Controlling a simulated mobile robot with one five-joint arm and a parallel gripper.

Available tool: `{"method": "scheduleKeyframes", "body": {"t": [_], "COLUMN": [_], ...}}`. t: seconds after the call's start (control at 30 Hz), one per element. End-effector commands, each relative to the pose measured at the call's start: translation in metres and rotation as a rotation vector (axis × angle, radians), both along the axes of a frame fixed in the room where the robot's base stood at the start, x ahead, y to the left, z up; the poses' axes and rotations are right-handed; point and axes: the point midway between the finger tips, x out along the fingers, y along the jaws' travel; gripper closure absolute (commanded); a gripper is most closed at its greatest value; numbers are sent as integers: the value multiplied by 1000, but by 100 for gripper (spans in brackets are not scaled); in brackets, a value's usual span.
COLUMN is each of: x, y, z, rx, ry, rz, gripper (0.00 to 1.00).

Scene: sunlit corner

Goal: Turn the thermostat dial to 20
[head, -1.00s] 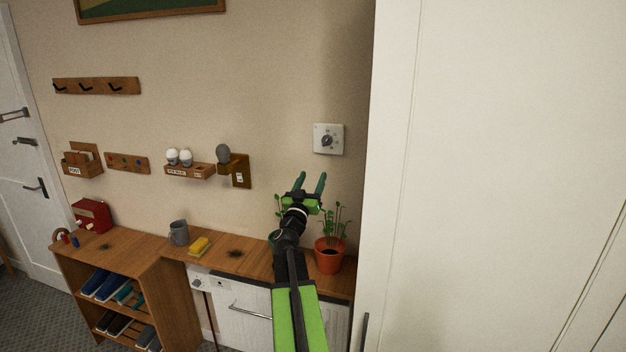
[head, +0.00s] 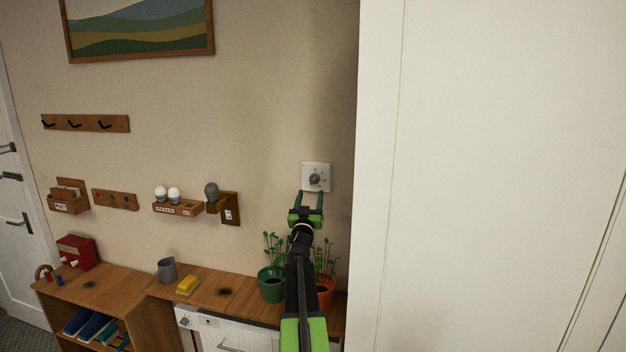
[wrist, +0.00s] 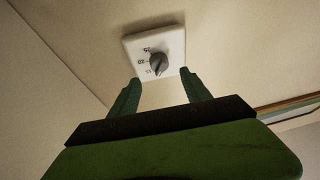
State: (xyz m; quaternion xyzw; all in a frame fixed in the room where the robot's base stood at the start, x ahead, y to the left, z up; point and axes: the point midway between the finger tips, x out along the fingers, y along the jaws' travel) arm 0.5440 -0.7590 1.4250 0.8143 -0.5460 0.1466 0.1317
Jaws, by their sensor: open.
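The thermostat (head: 316,177) is a white square plate on the beige wall with a dark grey round dial in its middle. It also shows in the wrist view (wrist: 173,46), with its dial (wrist: 158,64) and a few printed numbers left of the dial, too small to read surely. My gripper (head: 309,194) is open and empty, its green fingers pointing up toward the thermostat's lower edge. In the wrist view the two fingertips (wrist: 161,75) stand apart just below the dial, with the dial between their lines. I see no clear contact with the dial.
A tall white cabinet (head: 480,180) stands close to the right. Below, potted plants in a green pot (head: 271,286) and an orange pot (head: 325,291) stand on the wooden counter. A bulb holder (head: 229,208) hangs on the wall to the left. The wall around the thermostat is clear.

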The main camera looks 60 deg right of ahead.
Motion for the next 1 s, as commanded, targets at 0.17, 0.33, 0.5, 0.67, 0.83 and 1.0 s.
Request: {"method": "scheduleKeyframes", "body": {"t": [0.17, 0.33, 0.5, 0.67, 0.83, 1.0], "x": [17, 24, 26, 25, 25, 25], "y": [-39, -56, -60, -60, -60, -60], "z": [20, 26, 27, 27, 27, 27], "rx": [0, 0, 1, 1, 0, 0], "ry": [0, 1, 0, 0, 0, 0], "rz": [-1, 0, 0, 0, 0, 0], "gripper": [44, 44, 44, 44, 62, 85]}}
